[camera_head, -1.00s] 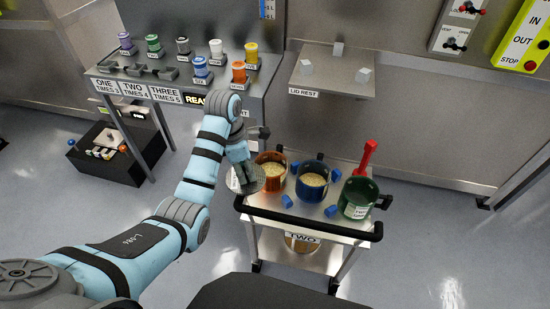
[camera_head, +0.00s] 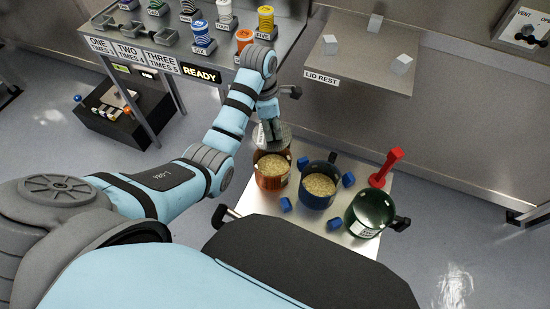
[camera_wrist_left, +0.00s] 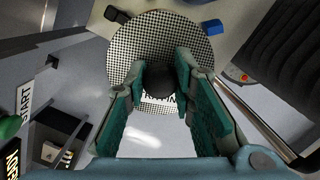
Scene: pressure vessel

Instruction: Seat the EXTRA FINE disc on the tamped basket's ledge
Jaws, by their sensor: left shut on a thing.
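My left gripper (camera_head: 272,128) is shut on the dark knob (camera_wrist_left: 160,78) of a round perforated disc (camera_head: 285,134). In the left wrist view the disc (camera_wrist_left: 135,42) has a checkered mesh face and a partly hidden white label. In the head view the disc is above the back part of the orange basket (camera_head: 270,182), overlapping its rim in the picture; I cannot tell if they touch. The orange basket and the blue basket (camera_head: 316,201) both hold tan grounds with flat-looking tops. A green basket (camera_head: 370,212) stands to the right. My right gripper is not in view.
The baskets stand on a pale cart (camera_head: 345,238) with small blue blocks (camera_head: 348,180) and a red-handled tool (camera_head: 386,166). Behind are a LID REST shelf (camera_head: 350,77) and a bench with coloured spools (camera_head: 201,34). A black box (camera_head: 125,125) sits lower left.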

